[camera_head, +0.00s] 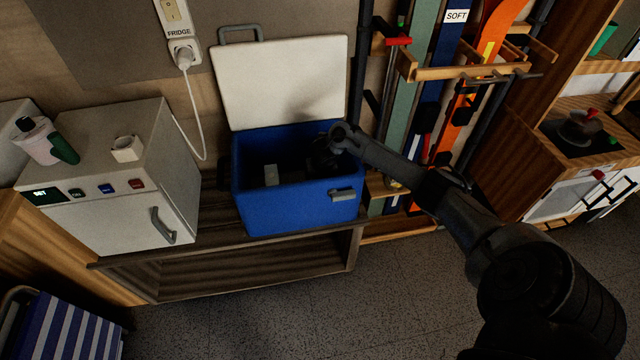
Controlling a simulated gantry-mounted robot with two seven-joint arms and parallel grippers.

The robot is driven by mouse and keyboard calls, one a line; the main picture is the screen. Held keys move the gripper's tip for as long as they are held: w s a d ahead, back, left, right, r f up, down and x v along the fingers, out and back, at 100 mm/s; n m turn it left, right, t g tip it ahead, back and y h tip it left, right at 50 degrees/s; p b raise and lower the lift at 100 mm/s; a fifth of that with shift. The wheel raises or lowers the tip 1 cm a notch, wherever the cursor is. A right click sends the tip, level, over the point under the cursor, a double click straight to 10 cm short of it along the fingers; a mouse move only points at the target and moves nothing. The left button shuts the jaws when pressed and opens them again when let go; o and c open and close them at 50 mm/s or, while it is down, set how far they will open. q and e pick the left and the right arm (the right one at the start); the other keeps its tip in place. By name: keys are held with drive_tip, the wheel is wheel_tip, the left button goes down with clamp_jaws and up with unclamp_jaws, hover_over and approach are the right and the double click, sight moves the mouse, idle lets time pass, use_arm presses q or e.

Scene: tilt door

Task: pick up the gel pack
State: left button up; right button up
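A blue cooler box (290,208) stands on the wooden bench with its white lid (280,82) tipped up and open. A small pale grey block (271,175) is inside, left of the middle; it looks like the gel pack, but it is too small and dark to be sure. My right arm comes in from the lower right, and its gripper (322,158) is down inside the cooler at the right, apart from the pale block. The gripper is dark against the shaded interior, and its fingers cannot be made out. My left gripper is not in view.
A small white fridge (110,190) with a cup and a tumbler on top stands left of the cooler. Skis on a rack (470,72) stand to the right, beside a wooden play kitchen (570,150).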

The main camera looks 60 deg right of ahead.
drive_tip(key=c, duration=1.3)
drive_tip(key=shift+r, duration=0.15)
wheel_tip(320, 180, up, 8)
drive_tip(key=p, duration=0.5)
drive_tip(key=shift+r, duration=0.15)
drive_tip(key=shift+r+p, duration=0.4)
drive_tip(key=shift+r, duration=0.35)
